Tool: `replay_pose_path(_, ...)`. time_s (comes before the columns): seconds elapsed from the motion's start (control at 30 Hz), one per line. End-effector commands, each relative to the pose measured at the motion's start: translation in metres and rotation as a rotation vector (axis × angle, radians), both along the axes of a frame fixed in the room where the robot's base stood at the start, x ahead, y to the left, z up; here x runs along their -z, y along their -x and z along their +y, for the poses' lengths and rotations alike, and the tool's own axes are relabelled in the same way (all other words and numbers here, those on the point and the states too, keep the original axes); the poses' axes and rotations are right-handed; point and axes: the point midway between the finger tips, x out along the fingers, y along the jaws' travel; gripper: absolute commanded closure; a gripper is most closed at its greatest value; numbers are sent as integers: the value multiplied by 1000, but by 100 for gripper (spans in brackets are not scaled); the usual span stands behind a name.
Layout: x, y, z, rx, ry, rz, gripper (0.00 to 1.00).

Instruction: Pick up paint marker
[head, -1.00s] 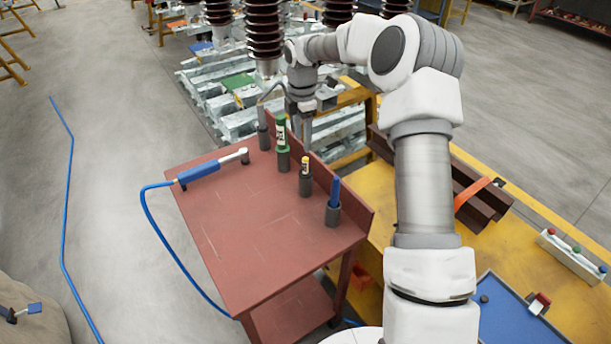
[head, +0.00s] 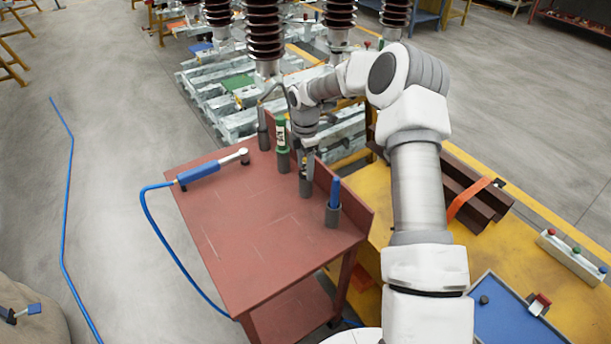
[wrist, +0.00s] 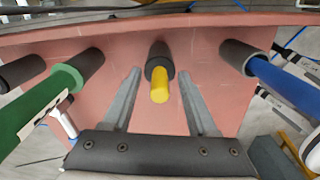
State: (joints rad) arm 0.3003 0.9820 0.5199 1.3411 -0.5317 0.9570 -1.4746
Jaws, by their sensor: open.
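The paint marker appears to be the yellow-tipped one; its yellow end (wrist: 160,92) points at the wrist camera, and its lower part is inside a dark grey cup (wrist: 159,58). In the head view that cup (head: 306,187) stands on the red cart, and my gripper (head: 306,163) is right above it, mostly hiding the marker. In the wrist view my gripper (wrist: 160,75) is open, one finger on each side of the yellow end, with visible gaps and no grip on it.
A green tube (head: 282,132) and a blue one (head: 335,192) stand in neighbouring cups. A bent metal tool (head: 270,95) stands further back. A blue-handled tool (head: 210,170) with a hose lies on the cart (head: 255,235). The cart's raised edge (head: 343,190) runs alongside the cups.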

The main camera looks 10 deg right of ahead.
Motion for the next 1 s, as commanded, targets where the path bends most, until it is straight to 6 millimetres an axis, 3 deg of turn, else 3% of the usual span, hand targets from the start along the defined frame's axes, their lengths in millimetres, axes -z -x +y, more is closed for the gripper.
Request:
replay_pose_path(0.07,0,0,0,0,0,0,45)
replay_pose_path(0.37,0,0,0,0,0,0,99)
replay_pose_path(0.77,-1,0,0,0,0,-1,100)
replay_pose_path(0.87,-8,-1,0,0,-1,-3,100)
replay_pose_path(1.0,-33,-1,0,0,0,-5,100)
